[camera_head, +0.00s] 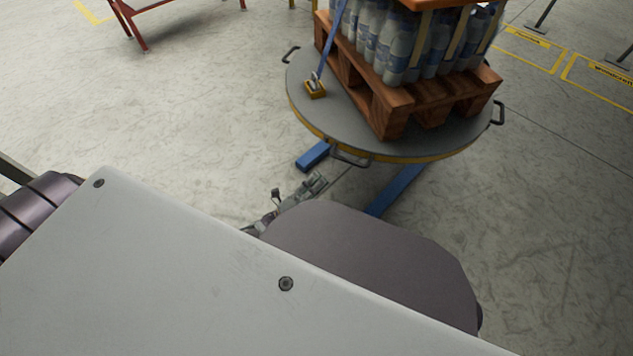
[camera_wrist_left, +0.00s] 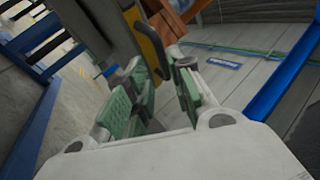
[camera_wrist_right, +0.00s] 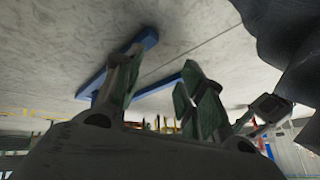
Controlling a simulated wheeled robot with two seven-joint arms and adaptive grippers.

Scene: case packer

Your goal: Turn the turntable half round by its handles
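The round grey turntable (camera_head: 345,115) has a yellow rim and dark loop handles. In the head view one handle is at the upper left (camera_head: 291,54), one at the near edge (camera_head: 350,158) and one at the right (camera_head: 498,113). My left gripper (camera_head: 316,183) is just short of the near handle. In the left wrist view its green-padded fingers (camera_wrist_left: 162,72) are apart, with a dark handle (camera_wrist_left: 159,54) between or just beyond their tips; contact is unclear. My right gripper (camera_wrist_right: 160,75) is open and empty in its wrist view; no handle shows between its fingers.
A wooden pallet (camera_head: 385,108) with bottles (camera_head: 400,50) stands on the turntable, with a blue strap (camera_head: 330,42) beside it. Blue legs (camera_head: 398,188) reach out below. A red frame (camera_head: 140,22) stands at the back left. Floor between is clear. My arm covers the foreground.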

